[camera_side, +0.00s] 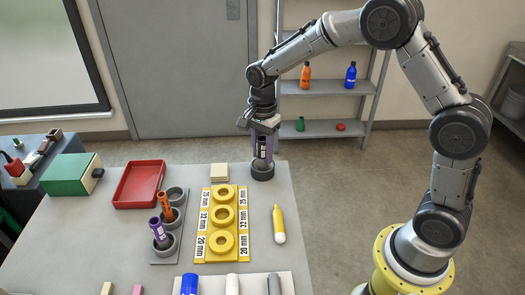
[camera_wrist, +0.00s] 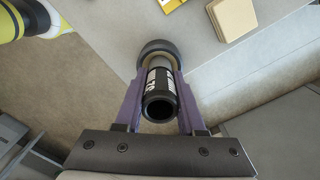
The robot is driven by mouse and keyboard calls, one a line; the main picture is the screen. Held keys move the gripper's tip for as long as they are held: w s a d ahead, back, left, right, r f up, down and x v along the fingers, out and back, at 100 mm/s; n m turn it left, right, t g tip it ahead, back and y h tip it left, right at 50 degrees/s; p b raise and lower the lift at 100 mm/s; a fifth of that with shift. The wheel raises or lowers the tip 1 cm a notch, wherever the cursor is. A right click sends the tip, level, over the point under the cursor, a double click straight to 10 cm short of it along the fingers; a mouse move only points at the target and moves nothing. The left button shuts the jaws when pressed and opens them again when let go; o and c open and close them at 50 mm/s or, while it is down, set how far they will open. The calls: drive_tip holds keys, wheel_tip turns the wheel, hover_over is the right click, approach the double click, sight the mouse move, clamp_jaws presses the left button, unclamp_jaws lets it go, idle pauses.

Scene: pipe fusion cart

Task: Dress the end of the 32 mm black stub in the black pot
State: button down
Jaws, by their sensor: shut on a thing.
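My gripper (camera_side: 263,150) has purple fingers and is shut on the black stub (camera_wrist: 160,105), a hollow tube with a white printed label. The stub's open near end faces the wrist camera. The black pot (camera_side: 262,174) is a short round cup at the far right corner of the table; it also shows in the wrist view (camera_wrist: 152,45). The stub is about upright, with its lower end at the pot's mouth. The fingers and stub hide much of the pot's inside, so I cannot tell how deep the end sits.
A beige block (camera_side: 219,172) lies left of the pot. A yellow board (camera_side: 222,250) with rings, a yellow marker (camera_side: 279,225), a grey holder (camera_side: 166,252) with orange and purple pieces, and a red tray (camera_side: 122,202) share the table. The table edge is close by the pot.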

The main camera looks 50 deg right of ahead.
sight(263, 138)
drive_tip(key=n, duration=0.5)
drive_tip(key=shift+f, duration=0.1)
drive_tip(key=m, duration=0.6)
drive_tip(key=shift+r, duration=3.15)
